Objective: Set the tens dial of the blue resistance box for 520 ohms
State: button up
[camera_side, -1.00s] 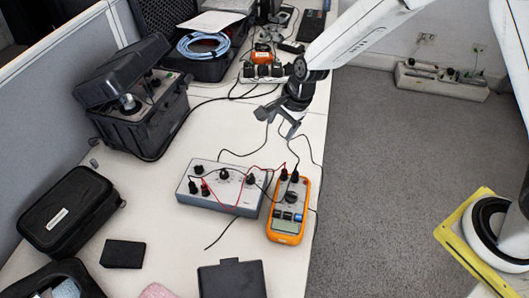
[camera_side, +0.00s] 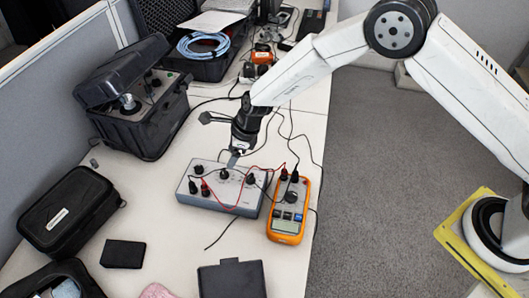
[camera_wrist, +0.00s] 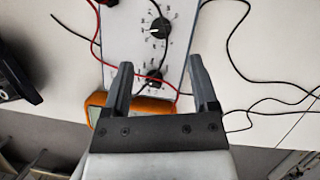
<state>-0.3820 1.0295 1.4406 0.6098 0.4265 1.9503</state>
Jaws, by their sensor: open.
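The resistance box (camera_side: 222,203) looks grey with a bluish front edge and lies flat on the table. Black knobs show on its top: a left knob (camera_side: 198,170), a middle knob (camera_side: 224,174) and a right knob (camera_side: 250,179). My gripper (camera_side: 234,161) is open and empty, above the far edge of the box near the middle knob. In the wrist view the box (camera_wrist: 118,45) shows two dials with white scales. The upper dial (camera_wrist: 159,28) lies ahead of my fingers. The lower dial (camera_wrist: 154,78) appears between my fingertips (camera_wrist: 160,67). The scale marks are too small to read.
An orange multimeter (camera_side: 288,222) stands close to the box's right side. Red and black leads cross the box. A black instrument case (camera_side: 140,115) stands at left, a black pouch (camera_side: 70,212) lower left. A flat black item (camera_side: 231,279) lies near the front. Table around the box's left is clear.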

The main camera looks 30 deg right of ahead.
aim_at(223, 171)
jog(key=shift+x, duration=3.8)
grip_shut()
